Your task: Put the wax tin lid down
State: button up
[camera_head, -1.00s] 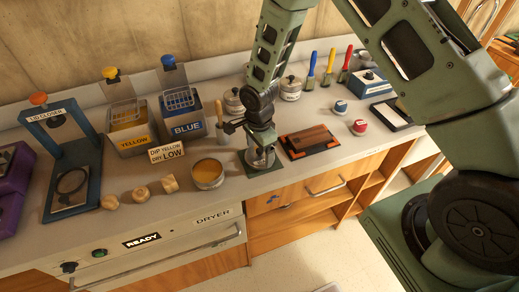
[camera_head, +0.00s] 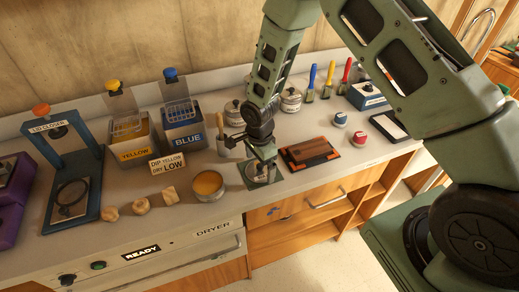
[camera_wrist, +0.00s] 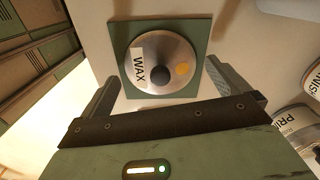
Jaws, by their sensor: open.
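The wax tin lid (camera_wrist: 160,62) is a round silver disc with a WAX label, a dark knob and a yellow dot. It lies flat on a green square mat (camera_wrist: 203,30). My gripper (camera_wrist: 162,72) is open, with one finger on each side of the lid and gaps between fingers and lid. In the head view my gripper (camera_head: 262,170) is low over the green mat (camera_head: 284,177) and partly hides the lid. An open tin of amber wax (camera_head: 208,184) stands on the counter to the left of the mat.
A brown block on a dark mat (camera_head: 309,154) lies close to the right of my gripper. A cup with a wooden handle (camera_head: 222,143) and lidded cans (camera_head: 291,99) stand behind. Wooden pieces (camera_head: 141,203) lie left of the wax tin. The counter's front edge is near the green mat.

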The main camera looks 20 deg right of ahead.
aim_at(259, 165)
notch_tip(259, 165, up, 11)
jog(key=b, duration=0.3)
jog(key=s+a+r+n, duration=0.6)
jog(key=s+r+n, duration=0.3)
jog(key=s+n, duration=0.3)
jog(key=s+r+n, duration=0.4)
jog(key=s+n, duration=0.7)
jog(key=s, duration=0.3)
jog(key=shift+s+n+y, duration=0.3)
jog(key=shift+s, duration=0.1)
jog(key=shift+f+b, duration=0.15)
jog(key=shift+b, duration=0.15)
notch_tip(259, 165, down, 2)
jog(key=shift+b, duration=1)
